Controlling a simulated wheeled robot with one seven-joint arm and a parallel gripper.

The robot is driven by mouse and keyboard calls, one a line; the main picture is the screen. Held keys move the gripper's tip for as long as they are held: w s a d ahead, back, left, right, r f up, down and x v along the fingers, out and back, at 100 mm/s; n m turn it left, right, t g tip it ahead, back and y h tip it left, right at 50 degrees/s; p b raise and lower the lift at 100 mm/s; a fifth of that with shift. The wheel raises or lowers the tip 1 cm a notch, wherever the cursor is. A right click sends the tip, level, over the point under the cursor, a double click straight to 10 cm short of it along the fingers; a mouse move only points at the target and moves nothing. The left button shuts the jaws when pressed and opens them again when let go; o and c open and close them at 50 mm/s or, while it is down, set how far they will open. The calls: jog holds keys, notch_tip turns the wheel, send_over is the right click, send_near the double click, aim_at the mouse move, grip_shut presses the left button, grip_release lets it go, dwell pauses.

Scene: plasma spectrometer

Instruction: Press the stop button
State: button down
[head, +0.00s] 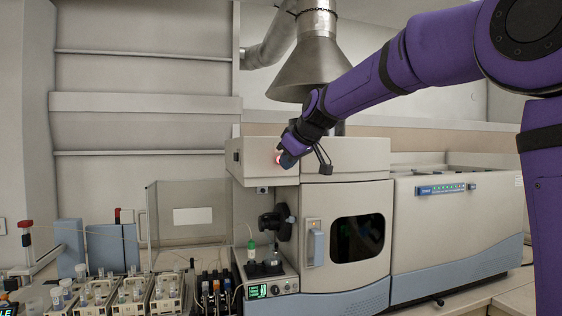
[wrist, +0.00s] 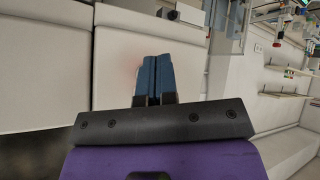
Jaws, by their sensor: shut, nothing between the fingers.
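The stop button (head: 278,159) shows as a small red glow on the upper front panel of the spectrometer (head: 345,160). It is mostly hidden by my gripper (head: 286,160). In the head view the shut blue fingertips overlap the glow's right side. In the wrist view the two blue fingers of my gripper (wrist: 157,60) are together and empty, pointing at the pale panel (wrist: 190,40). A faint reddish tint lies on the panel just left of them, and the button itself is hidden there. I cannot tell whether the fingertips touch the button.
A metal exhaust hood (head: 312,65) hangs above the spectrometer, close to my arm. Below the gripper are a cabinet door with a dark window (head: 357,238) and a small unit with a green display (head: 262,291). Racks of vials (head: 125,295) and a clear box stand at the left.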

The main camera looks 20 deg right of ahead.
jog(key=shift+w, duration=0.1)
jog(key=shift+w, duration=0.35)
jog(key=shift+w, duration=0.45)
dwell(0.7)
jog(key=shift+s, duration=0.9)
jog(key=shift+s, duration=2.5)
